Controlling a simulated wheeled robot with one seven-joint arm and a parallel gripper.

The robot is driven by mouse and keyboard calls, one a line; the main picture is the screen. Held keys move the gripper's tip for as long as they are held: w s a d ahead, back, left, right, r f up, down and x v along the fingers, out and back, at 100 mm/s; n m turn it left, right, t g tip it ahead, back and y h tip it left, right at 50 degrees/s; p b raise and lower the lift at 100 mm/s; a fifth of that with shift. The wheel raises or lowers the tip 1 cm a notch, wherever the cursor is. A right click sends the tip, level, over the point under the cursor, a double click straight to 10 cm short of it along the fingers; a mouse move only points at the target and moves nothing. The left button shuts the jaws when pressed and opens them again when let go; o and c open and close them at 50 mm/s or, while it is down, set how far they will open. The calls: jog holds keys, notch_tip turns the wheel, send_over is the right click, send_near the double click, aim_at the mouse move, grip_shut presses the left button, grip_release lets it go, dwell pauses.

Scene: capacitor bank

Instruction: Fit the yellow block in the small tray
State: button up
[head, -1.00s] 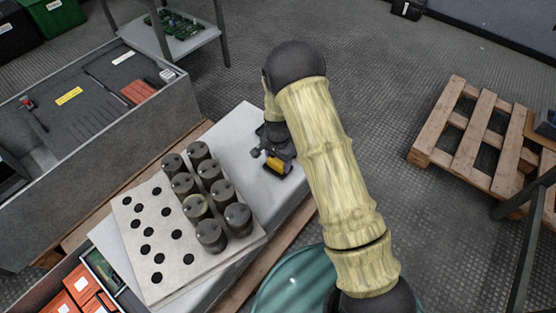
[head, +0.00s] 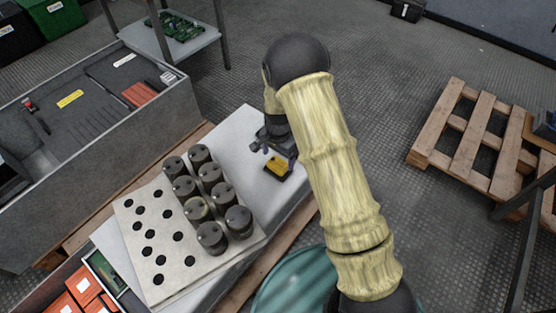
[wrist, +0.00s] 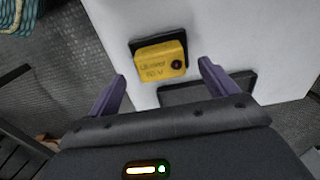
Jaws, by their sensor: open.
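The yellow block (wrist: 158,66), with dark lettering and a round black spot on its face, is over the white tabletop in the wrist view. A black edge of a small tray (wrist: 137,42) shows around its far and right sides. It appears to sit in that tray, but I cannot tell whether it is fully seated. The block also shows in the head view (head: 278,167) with a dark border around it. My gripper (wrist: 162,72) is open, its two purple fingers apart on either side of the near end of the block. In the head view my gripper (head: 278,150) is just above the block.
A second dark rectangle (wrist: 205,90) lies on the table beside the block, partly hidden by my gripper. A pale board (head: 150,230) with holes and several dark cylinders (head: 208,195) stands to the left. A wooden pallet (head: 470,140) lies right.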

notch_tip(320, 180, up, 13)
jog(key=p, duration=0.3)
dwell(0.4)
jog(key=s+d+r+n+t, duration=0.1)
jog(key=s+d+r+n, duration=0.3)
jog(key=s+d+r, duration=0.35)
jog(key=s+d+r+n+t, duration=0.2)
jog(key=s+d+r+n, duration=0.15)
jog(key=s+d, duration=0.6)
jog(key=w+p+v, duration=0.2)
jog(key=p+v, duration=1.2)
jog(key=w+a+r+p+v, duration=0.1)
jog(key=w+p+v, duration=0.2)
jog(key=p+v, duration=1.1)
jog(key=shift+w+a+r, duration=0.25)
jog(key=shift+a+r, duration=0.05)
jog(key=shift+r, duration=0.05)
